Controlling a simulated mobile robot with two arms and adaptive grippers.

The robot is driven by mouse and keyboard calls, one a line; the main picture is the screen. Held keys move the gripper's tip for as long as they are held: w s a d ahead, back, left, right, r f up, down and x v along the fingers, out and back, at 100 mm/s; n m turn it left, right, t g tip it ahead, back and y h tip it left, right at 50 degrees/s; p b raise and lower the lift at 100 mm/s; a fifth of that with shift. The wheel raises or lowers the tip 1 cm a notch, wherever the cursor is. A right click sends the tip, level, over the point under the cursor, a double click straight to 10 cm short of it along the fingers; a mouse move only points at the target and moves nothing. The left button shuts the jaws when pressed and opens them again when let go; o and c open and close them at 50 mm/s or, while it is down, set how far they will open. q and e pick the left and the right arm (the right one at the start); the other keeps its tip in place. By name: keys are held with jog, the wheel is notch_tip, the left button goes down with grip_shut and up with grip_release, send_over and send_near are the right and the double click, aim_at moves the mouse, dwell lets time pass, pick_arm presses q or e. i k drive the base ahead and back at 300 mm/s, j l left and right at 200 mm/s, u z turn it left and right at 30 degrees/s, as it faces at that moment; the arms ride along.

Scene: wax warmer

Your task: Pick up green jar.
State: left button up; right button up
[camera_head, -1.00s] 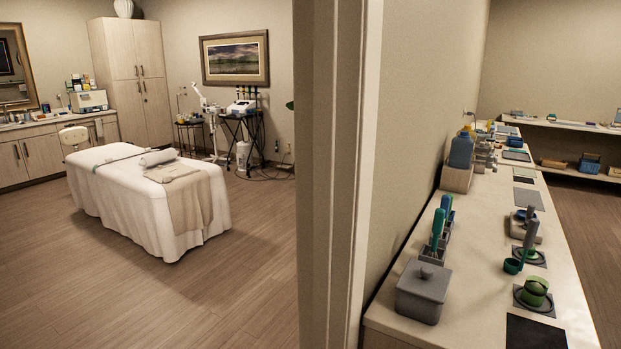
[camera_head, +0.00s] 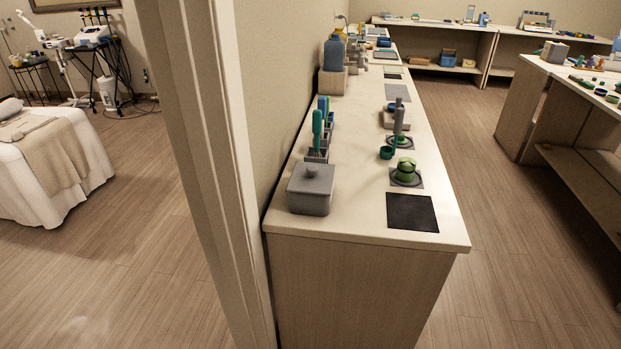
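A green jar (camera_head: 405,170) stands near the front right of the long pale counter (camera_head: 350,228), on a dark round base over a grey mat. A small teal cup (camera_head: 386,152) sits just behind it, beside a grey upright tool (camera_head: 398,128). Neither of my grippers shows in this view, so I cannot see whether they are open or shut. Nothing is touching the jar that I can see.
A grey lidded box (camera_head: 310,190) stands at the counter's front left, and a black mat (camera_head: 411,212) lies near its front edge. A door frame (camera_head: 205,150) and wall lie left of the counter. Open floor (camera_head: 510,250) lies to the right, before another counter (camera_head: 525,115).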

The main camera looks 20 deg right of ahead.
aim_at(406, 166)
jog(key=z, duration=1.3)
jog(key=i+l+z, duration=0.2)
jog(key=z, duration=0.2)
jog(key=i+l+z, duration=0.2)
jog(key=z, duration=0.2)
